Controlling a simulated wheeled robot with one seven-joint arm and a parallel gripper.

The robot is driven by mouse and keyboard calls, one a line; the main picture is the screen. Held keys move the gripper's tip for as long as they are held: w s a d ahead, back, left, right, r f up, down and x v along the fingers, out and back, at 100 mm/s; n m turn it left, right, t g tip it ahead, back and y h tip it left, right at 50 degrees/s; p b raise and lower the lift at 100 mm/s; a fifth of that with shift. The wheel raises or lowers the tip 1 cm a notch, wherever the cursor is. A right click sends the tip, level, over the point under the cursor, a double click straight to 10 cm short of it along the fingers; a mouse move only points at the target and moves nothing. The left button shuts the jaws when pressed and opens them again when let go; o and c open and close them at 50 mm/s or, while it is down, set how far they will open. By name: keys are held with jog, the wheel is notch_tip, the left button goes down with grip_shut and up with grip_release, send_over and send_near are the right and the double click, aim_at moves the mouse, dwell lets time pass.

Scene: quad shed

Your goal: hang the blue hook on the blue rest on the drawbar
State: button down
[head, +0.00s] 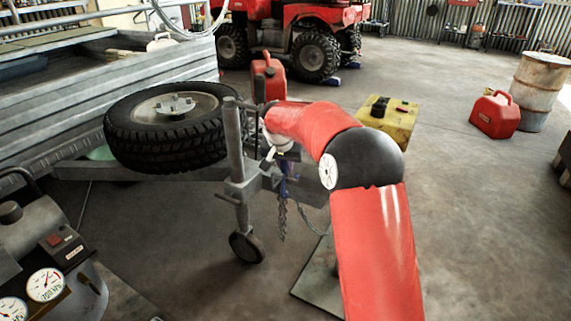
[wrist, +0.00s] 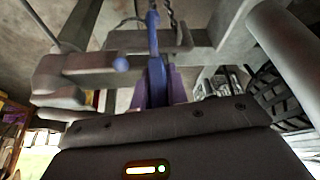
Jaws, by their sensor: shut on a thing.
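The blue hook (wrist: 154,62) stands near the middle of the wrist view, just beyond the dark body of my gripper (wrist: 158,92). My gripper is shut on the hook, though its fingers are mostly hidden by its own body. A small blue round knob (wrist: 121,64), which looks like part of the blue rest, shows just left of the hook against the grey drawbar (wrist: 210,55). I cannot tell whether hook and rest touch. In the head view a blue piece (head: 284,188) shows below my gripper at the drawbar, mostly hidden by my arm.
A chain (head: 282,222) hangs under the drawbar beside the jockey wheel (head: 247,247). A spare tyre (head: 165,150) lies on the trailer front. A yellow box (head: 387,120) and red fuel cans (head: 495,115) stand on the floor. A gauged tank (head: 40,260) is at lower left.

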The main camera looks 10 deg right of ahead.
jog(key=shift+f, duration=0.25)
jog(key=c, duration=0.8)
grip_release()
jog(key=shift+r, duration=0.15)
jog(key=shift+r+p, duration=3.3)
jog(key=shift+r, duration=1.1)
jog(key=shift+s+r, duration=0.1)
